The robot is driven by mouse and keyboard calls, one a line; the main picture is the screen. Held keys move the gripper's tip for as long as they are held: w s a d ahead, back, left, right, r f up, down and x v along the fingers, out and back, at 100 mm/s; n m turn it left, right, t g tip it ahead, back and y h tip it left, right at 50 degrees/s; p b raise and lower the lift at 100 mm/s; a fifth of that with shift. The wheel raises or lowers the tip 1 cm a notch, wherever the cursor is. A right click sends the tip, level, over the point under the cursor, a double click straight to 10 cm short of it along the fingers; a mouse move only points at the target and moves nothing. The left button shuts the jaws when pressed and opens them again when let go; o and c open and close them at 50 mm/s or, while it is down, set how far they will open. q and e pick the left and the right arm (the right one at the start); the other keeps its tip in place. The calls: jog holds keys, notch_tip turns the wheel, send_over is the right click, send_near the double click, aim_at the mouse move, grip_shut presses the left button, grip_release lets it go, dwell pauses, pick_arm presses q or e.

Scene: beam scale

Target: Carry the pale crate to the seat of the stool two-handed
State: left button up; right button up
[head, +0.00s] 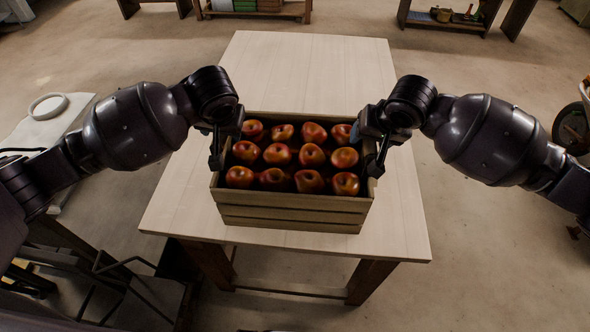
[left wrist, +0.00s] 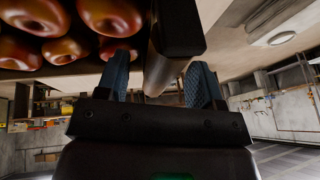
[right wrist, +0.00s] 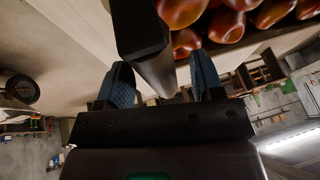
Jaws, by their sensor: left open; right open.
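The pale crate (head: 290,213) is a slatted wooden box full of red apples (head: 292,155). It rests level on a light wooden table. My left gripper (head: 219,150) is at the crate's left wall, open; in the left wrist view its blue-padded fingers (left wrist: 162,80) stand on either side of the wall, with apples on one side. My right gripper (head: 377,152) is open at the right wall; in the right wrist view its fingers (right wrist: 163,80) likewise straddle that wall. Neither is closed on it. I cannot make out the stool for certain in any view.
The table (head: 310,70) has clear top behind the crate and a narrow strip in front. A dark wheel (head: 572,128) shows at the right edge. Low shelves (head: 255,8) stand at the back.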

pick_arm(q)
jog(key=shift+w+a+f, duration=0.1)
jog(key=shift+w+f, duration=0.1)
jog(key=shift+f, duration=0.3)
pick_arm(e)
jog(key=shift+w+a+f, duration=0.15)
jog(key=shift+w+f, duration=0.05)
jog(key=shift+f, duration=0.3)
pick_arm(q)
grip_shut()
pick_arm(e)
grip_shut()
pick_arm(q)
jog(key=shift+w+r, duration=0.15)
jog(key=shift+r, duration=0.05)
pick_arm(e)
jog(key=shift+w+r, duration=0.15)
jog(key=shift+r, duration=0.05)
